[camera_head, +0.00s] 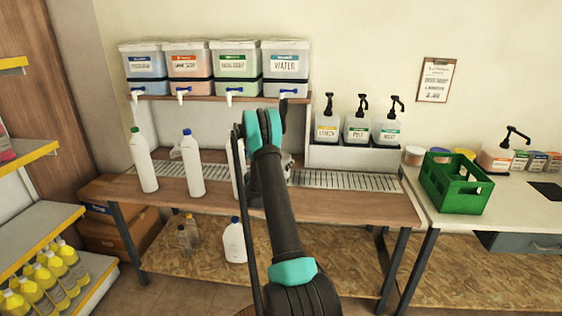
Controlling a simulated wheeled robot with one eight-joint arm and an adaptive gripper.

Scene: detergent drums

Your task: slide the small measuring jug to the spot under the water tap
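The water drum (286,66) is the rightmost of the drums on the raised shelf, with a blue-handled tap (289,93) at its front. The spot below this tap is largely hidden by my arm. A small pale, greyish shape (288,163) shows just right of my arm on the bench, under the tap; I cannot tell whether it is the jug or part of my gripper. Another small clear shape (176,152) stands behind the white bottles; I cannot tell whether it is a jug. My gripper is hidden behind my arm.
White bottles (145,165) (193,168) stand at the bench's left, and another is partly behind my arm. A metal drip grate (345,181) runs along the bench. Pump bottles (357,130) stand right. A green crate (455,185) is on the right counter. The bench's front right is clear.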

